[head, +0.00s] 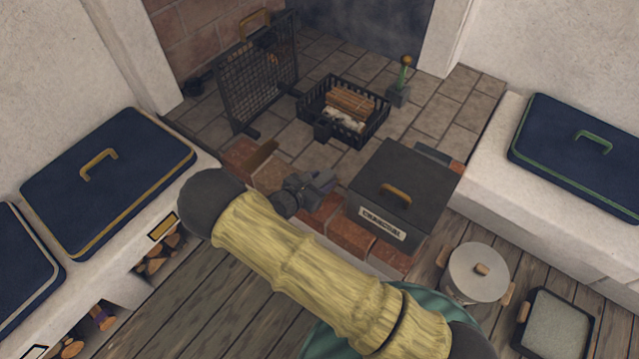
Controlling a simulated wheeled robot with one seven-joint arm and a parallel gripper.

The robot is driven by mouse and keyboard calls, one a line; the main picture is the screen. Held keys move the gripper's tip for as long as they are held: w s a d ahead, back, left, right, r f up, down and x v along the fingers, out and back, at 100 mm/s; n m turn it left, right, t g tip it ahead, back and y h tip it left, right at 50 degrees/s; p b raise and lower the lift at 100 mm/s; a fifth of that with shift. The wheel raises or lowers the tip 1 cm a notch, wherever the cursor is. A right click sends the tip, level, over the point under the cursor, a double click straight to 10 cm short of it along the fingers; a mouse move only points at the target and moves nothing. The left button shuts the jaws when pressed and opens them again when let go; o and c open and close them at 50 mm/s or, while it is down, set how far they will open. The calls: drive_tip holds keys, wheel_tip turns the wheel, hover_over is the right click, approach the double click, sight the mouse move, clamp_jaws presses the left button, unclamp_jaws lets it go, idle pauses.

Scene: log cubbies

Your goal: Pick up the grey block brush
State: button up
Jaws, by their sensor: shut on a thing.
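My gripper (318,186) is low over the brick edge of the hearth, near the middle of the view. It is shut on a small grey piece (326,180), which I take to be the grey block brush. Most of it is hidden by the fingers and wrist, so its bristles and full shape cannot be made out. I cannot tell whether it still touches the bricks or the hearth tiles.
A charcoal box (405,190) stands close right of my gripper. A black basket (372,131) with logs, a mesh screen (252,90) and a green-handled tool on a grey block (398,97) stand behind. Blue-lidded benches flank the hearth. Tiles between are partly clear.

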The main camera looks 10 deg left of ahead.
sight(320, 181)
wheel_tip(320, 181, up, 10)
drive_tip(key=p, duration=0.4)
drive_tip(key=shift+a+f, duration=0.15)
drive_tip(key=shift+r, duration=0.2)
drive_tip(key=shift+w+d, duration=0.1)
drive_tip(key=shift+d, duration=0.2)
drive_tip(key=shift+a, duration=0.1)
